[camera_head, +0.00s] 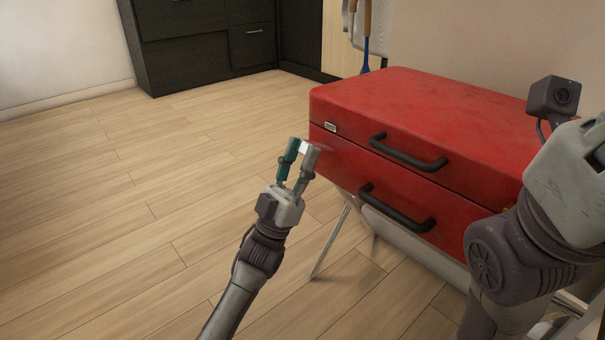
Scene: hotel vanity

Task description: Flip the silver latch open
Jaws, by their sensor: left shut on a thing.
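A red case (430,130) with two black handles stands on thin metal legs. A small silver latch (331,127) is on its front face near the left corner, at the upper part. My left gripper (303,148) is just left of and below that latch, by the case's left front corner. Its fingers are shut on a small pale piece between the tips, too small to identify. I cannot tell whether it touches the case. My right arm covers the case's right front, where a bit of gold metal (508,210) shows. My right gripper is not in view.
Dark cabinets (205,45) stand at the back left. Utensils (364,35) hang against the wall behind the case. The wooden floor (120,220) is clear on the left. A thin case leg (331,242) stands close to my left arm.

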